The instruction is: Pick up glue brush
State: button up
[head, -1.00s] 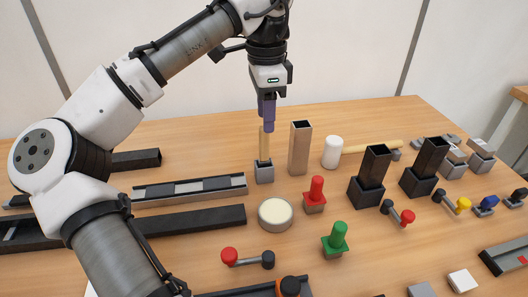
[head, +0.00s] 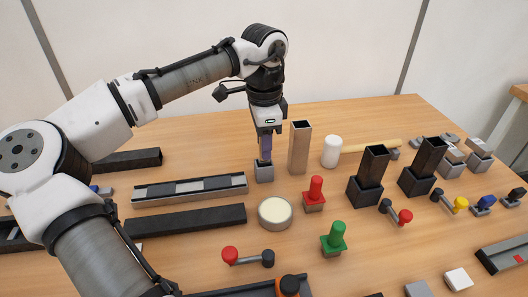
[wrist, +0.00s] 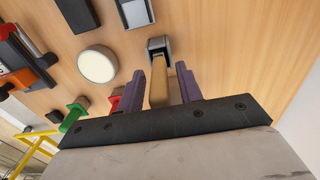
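The glue brush, a flat light-wood handle (wrist: 159,88), stands upright in a small grey holder (head: 264,174). The holder also shows at the top of the wrist view (wrist: 158,47). My gripper (head: 265,157) points straight down over the brush. In the wrist view its two purple fingers (wrist: 160,76) stand on either side of the handle. Gaps show between the fingers and the wood, so the gripper looks open around it. In the head view the fingers hide most of the handle. The brush's lower end is hidden in the holder.
A tall tan box (head: 299,148) stands close on the right, with a white cylinder (head: 331,152) beyond it. A round cream-topped dish (head: 275,212) and a red-knobbed piece (head: 315,194) are in front. A grey rail (head: 190,190) lies left of the holder.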

grip_shut()
notch_tip(320, 180, up, 20)
jog(key=p, duration=0.1)
dwell(0.6)
